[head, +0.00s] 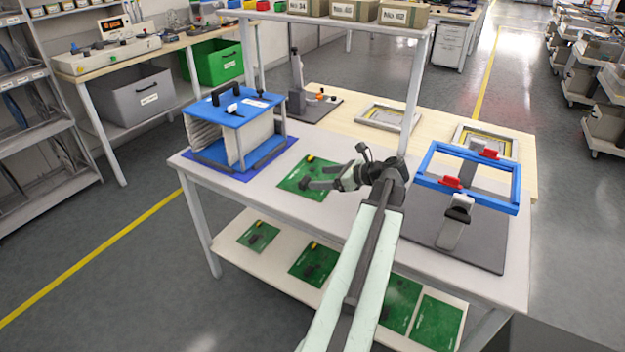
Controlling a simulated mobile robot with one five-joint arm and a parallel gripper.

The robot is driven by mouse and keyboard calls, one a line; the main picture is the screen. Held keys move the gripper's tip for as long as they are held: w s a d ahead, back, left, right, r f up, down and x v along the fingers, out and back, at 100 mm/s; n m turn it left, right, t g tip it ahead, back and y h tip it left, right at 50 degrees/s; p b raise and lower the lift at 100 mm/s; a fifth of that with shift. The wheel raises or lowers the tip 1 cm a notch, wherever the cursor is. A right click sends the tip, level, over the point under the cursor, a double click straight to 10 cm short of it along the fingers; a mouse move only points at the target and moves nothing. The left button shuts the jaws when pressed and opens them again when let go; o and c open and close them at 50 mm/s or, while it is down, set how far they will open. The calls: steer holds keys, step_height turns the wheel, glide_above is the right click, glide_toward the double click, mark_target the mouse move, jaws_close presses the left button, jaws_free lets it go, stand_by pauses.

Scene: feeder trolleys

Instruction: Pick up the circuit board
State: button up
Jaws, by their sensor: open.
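A green circuit board (291,184) with a small yellow part and dark parts lies flat on the white table top (258,200), right of the blue rack. My gripper (311,178) reaches in from the right, over the board's right half. Its two dark fingers are apart and point left, with nothing seen between them. I cannot tell how far above the board they are. The fingers hide part of the board. More green boards lie on the lower shelf, one of them at its left end (258,236).
A blue-topped rack (236,107) holding pale upright panels stands on a blue mat, left of the board. A blue frame fixture (515,185) with red clamps stands on a dark plate at the right. A shelf post (412,100) rises behind my gripper.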

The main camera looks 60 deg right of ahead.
mark_target(306, 180)
steer(key=b+x, duration=0.3)
steer(key=x, duration=0.4)
steer(key=shift+s+f, duration=0.15)
jaws_close()
